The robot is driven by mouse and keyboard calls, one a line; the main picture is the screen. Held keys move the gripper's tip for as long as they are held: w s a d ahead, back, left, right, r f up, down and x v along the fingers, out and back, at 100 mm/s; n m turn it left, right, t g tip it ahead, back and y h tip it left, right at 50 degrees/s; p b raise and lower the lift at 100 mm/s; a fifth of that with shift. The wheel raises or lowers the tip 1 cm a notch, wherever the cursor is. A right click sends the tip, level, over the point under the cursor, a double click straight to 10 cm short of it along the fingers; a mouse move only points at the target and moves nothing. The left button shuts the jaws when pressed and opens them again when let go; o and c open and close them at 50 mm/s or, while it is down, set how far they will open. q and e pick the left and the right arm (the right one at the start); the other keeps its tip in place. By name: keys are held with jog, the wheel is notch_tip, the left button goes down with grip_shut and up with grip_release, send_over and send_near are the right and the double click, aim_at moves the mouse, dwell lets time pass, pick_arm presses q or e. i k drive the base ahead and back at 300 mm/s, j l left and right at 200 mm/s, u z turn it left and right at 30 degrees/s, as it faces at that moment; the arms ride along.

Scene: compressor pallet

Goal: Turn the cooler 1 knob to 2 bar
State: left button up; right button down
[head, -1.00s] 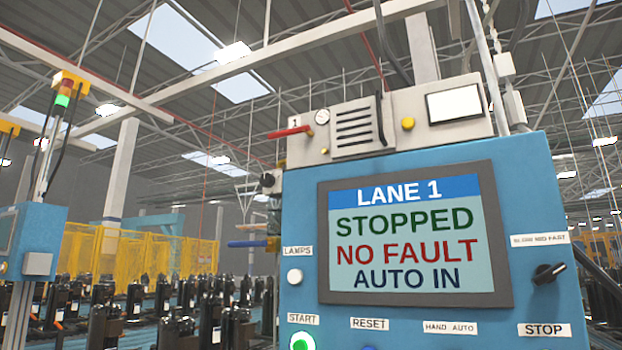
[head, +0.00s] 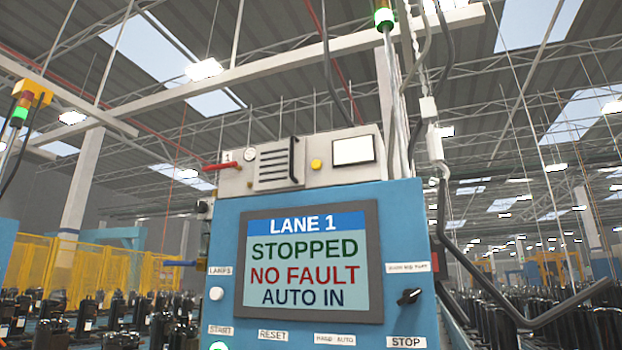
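A beige unit labelled 1 (head: 338,183) sits on top of the blue lane 1 panel. It carries a small round gauge (head: 250,154), a red lever (head: 220,166), a vent grille, a yellow button or knob (head: 316,165) and a pale screen. A small black knob-like part (head: 203,207) sticks out at the left edge below the unit. I cannot tell which part is the cooler 1 knob. The gauge is too small to read. Neither gripper is in view.
The blue panel (head: 405,235) fills the middle; its display (head: 307,262) reads LANE 1, STOPPED, NO FAULT, AUTO IN. A black selector switch (head: 409,296) is at its right. A yellow fence (head: 75,265) and dark compressors stand left. A dark bent rail (head: 530,310) crosses the right.

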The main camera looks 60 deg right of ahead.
aim_at(200, 207)
jog(key=k+z, duration=0.1)
jog(key=z, duration=0.25)
jog(key=k+z, duration=0.1)
jog(key=z, duration=0.25)
jog(key=k+z, duration=0.1)
jog(key=z, duration=1.05)
jog(key=i+l+u, duration=0.3)
jog(key=l, duration=0.45)
jog(key=i+l+u, duration=0.2)
jog(key=k+j+z, duration=0.25)
jog(key=j, duration=0.25)
jog(key=k+j+z, duration=0.25)
jog(key=j, duration=0.2)
